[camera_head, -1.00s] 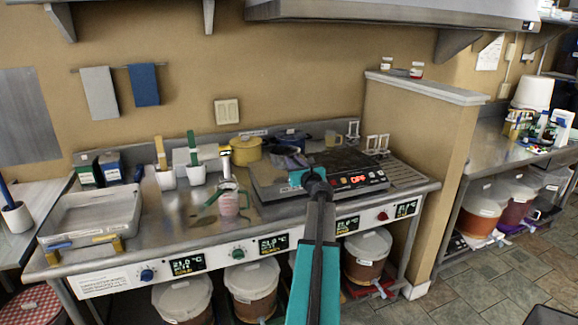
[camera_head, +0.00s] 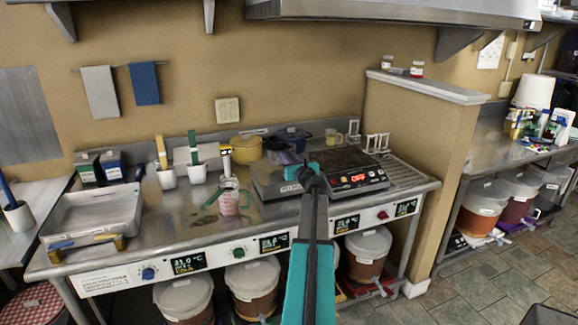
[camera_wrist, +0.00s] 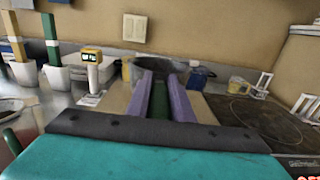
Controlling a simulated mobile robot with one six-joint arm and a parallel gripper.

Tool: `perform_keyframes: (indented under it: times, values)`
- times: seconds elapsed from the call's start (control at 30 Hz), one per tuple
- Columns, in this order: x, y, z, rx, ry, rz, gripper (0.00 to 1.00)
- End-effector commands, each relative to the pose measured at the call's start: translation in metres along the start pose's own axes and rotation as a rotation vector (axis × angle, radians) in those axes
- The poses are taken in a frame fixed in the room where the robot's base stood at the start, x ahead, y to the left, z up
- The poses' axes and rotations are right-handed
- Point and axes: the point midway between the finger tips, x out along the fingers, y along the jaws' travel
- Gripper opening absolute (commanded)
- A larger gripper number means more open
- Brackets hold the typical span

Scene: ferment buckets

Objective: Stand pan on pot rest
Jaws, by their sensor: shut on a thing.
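My gripper (camera_wrist: 160,108) is shut on the green handle (camera_wrist: 159,101) of a dark pan (camera_wrist: 163,65), with a purple finger along each side. The pan lies beyond the fingertips in the wrist view. Whether the pan touches anything below is unclear. Pale upright frames, which look like the pot rest (camera_head: 377,143), stand at the back right of the counter, right of my gripper. They also show at the right in the wrist view (camera_wrist: 304,105).
The cooktop (camera_head: 352,172) has a red display. A measuring jug (camera_head: 229,200) stands to the left. A low partition (camera_head: 415,140) bounds the right side.

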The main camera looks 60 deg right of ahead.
Motion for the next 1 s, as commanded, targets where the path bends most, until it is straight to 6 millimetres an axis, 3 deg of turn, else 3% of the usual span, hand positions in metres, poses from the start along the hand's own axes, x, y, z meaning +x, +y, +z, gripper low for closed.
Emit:
perform_keyframes:
  times: [0.03,0.3,0.83,0.87,0.93,1.0]
  values:
    - [0.007,0.0,0.001,0.001,-0.001,0.001,0.0]
    - [0.003,0.0,-0.03,0.002,0.0,0.0,0.0]
    - [0.003,-0.001,-0.037,0.001,-0.002,-0.001,0.0]
    - [0.003,-0.001,-0.037,0.0,0.0,-0.001,0.25]
    - [0.003,-0.001,-0.037,0.0,0.0,-0.001,0.37]
    - [0.002,-0.001,-0.037,0.0,0.0,-0.001,0.39]
